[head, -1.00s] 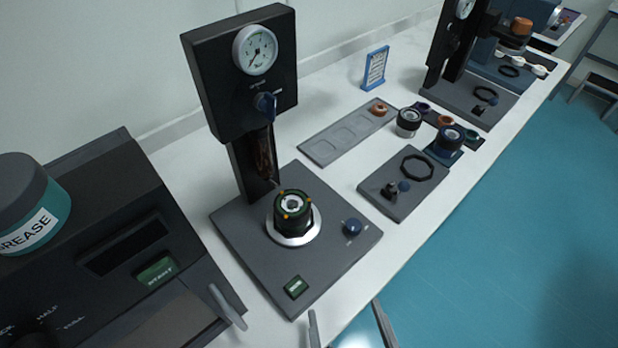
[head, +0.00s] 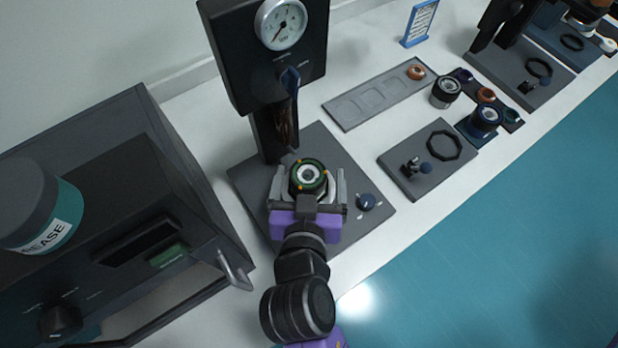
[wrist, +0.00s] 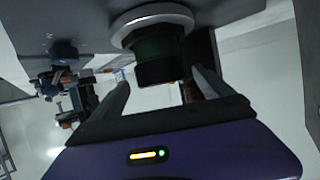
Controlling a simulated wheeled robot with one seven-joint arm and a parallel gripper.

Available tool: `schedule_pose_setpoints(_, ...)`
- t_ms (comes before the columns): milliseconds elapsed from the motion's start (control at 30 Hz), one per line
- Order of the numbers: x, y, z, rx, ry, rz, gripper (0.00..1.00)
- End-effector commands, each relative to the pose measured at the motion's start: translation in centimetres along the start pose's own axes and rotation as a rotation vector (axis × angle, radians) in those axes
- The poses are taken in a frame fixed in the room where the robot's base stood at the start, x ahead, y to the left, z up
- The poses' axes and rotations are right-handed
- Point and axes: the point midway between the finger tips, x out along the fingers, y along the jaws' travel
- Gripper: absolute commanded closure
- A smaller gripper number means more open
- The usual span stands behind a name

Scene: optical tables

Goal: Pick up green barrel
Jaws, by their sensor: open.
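The green barrel (head: 308,177) is a short dark cylinder with a green ring and small orange marks around a pale lens. It sits upright on the round mount of the dark press stand (head: 350,170). My gripper (head: 308,190) is open, with one finger on the left and one on the right of the barrel. In the wrist view the barrel (wrist: 158,55) shows dark green below a silver ring (wrist: 150,20), between my finger tips. Whether the fingers touch it I cannot tell.
The press column with its gauge (head: 281,24) rises just behind the barrel. A dark machine bearing a grease tub (head: 40,210) stands left. A grey tray (head: 375,95) and a dark plate (head: 420,180) lie right.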

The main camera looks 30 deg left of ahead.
Motion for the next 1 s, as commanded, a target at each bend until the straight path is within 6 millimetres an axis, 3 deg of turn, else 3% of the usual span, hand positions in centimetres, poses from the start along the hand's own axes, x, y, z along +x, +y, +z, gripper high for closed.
schedule_pose_setpoints(300,4.0,-0.4,-0.2,-0.001,-0.001,-0.001,0.09)
schedule_pose_setpoints(600,4.6,-0.4,-0.1,0.000,0.000,-0.002,0.09)
schedule_pose_setpoints(1000,4.5,-0.4,-0.2,0.000,0.002,-0.002,0.86)
